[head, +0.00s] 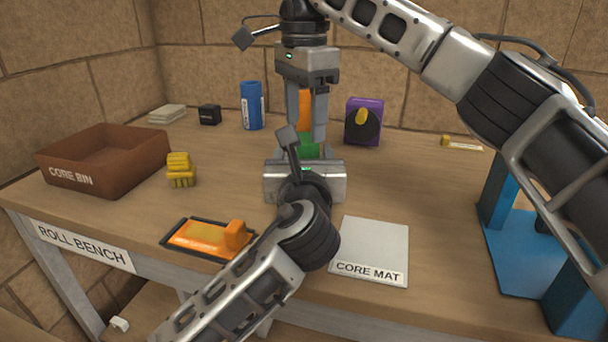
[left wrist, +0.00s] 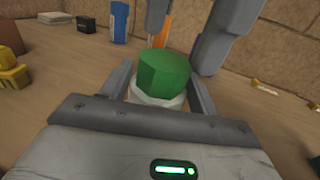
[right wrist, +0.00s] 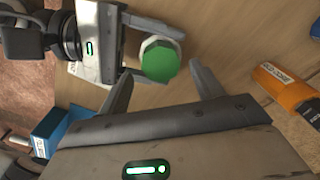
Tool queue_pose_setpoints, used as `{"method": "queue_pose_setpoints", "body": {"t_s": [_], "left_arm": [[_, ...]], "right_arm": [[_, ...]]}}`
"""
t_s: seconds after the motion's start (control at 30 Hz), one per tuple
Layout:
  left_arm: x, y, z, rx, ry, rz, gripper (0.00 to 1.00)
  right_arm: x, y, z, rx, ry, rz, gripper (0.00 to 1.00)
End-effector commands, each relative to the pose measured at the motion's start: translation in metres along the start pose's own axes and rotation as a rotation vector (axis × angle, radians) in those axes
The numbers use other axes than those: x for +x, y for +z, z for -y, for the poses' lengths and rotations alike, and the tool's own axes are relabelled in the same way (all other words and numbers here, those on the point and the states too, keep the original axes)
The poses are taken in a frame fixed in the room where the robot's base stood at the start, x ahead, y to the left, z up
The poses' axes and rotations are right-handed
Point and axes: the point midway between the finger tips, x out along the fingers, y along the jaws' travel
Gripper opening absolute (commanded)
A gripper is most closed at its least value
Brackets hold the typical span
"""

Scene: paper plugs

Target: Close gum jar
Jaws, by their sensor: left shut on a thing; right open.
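The gum jar is whitish (left wrist: 150,98) and has a green faceted lid (head: 308,147) on its top. It stands near the middle of the bench. The lid also shows in the right wrist view (right wrist: 159,63); I cannot tell how tightly it sits. My left gripper (left wrist: 163,88) is shut on the jar, one finger on each side below the lid. My right gripper (head: 307,138) points down from above, its open fingers around the lid's position, apparently not gripping it. The left gripper hides much of the jar in the head view.
An orange object (head: 305,105) stands close behind the jar. A purple dispenser (head: 376,109) and a blue canister (head: 251,106) stand farther back. The core bin (head: 130,165), yellow piece (head: 180,169), orange tool (head: 205,238), core mat (head: 372,248) and blue stand (head: 520,260) surround the middle.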

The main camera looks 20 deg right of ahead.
Motion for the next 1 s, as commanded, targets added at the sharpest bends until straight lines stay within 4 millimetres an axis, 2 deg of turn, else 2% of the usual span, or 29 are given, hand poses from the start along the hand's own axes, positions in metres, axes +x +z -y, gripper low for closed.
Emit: {"method": "queue_pose_setpoints", "body": {"t_s": [0.1,0.3,0.63,0.67,0.8,0.83,1.0], "left_arm": [[0.000,-0.002,-0.001,0.001,0.002,-0.003,0.00],[0.000,-0.001,-0.001,0.001,0.002,-0.003,0.00],[0.000,-0.001,0.000,0.001,0.001,-0.003,0.00],[0.000,-0.001,0.000,0.001,0.001,-0.003,0.00],[0.000,-0.001,0.000,0.001,0.001,-0.003,0.00],[0.000,-0.001,0.000,0.001,0.001,-0.003,0.00],[0.000,-0.001,-0.001,0.001,0.002,-0.003,0.00]], "right_arm": [[0.019,0.000,0.000,0.000,0.001,0.000,0.66],[0.037,0.000,0.000,0.000,-0.001,0.000,0.66],[0.040,0.000,0.000,0.001,-0.001,0.000,0.66],[0.040,0.000,0.000,0.001,-0.001,0.000,0.63],[0.040,0.000,0.000,0.000,-0.001,0.000,0.24],[0.040,0.000,0.000,0.000,-0.001,0.000,0.21],[0.040,0.000,0.000,0.042,0.000,0.000,0.21]]}}
